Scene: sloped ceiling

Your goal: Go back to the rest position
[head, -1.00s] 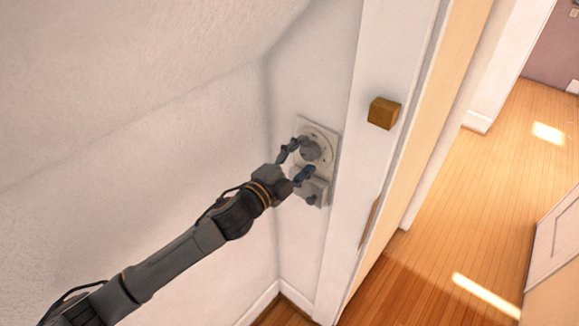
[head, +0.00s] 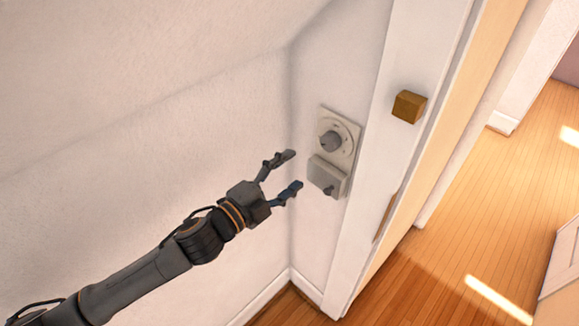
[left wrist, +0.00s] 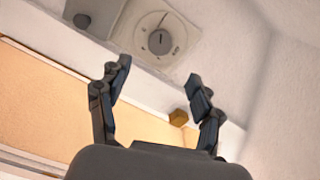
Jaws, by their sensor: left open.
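My left gripper (head: 291,172) is open and empty in the head view, held in the air just left of a wall control. The wall control is a pale plate with a round grey knob (head: 330,141) above and a box with a small dark knob (head: 329,190) below. A gap shows between the fingertips and the control. In the left wrist view the open fingers (left wrist: 158,82) show below the round dial (left wrist: 159,42), with nothing between them. My right gripper is in neither view.
A white door frame (head: 400,150) with a brass-coloured block (head: 409,107) stands right of the control. A wooden floor (head: 500,200) stretches beyond it on the right. A plain white wall (head: 130,170) and sloped ceiling (head: 110,60) lie on the left.

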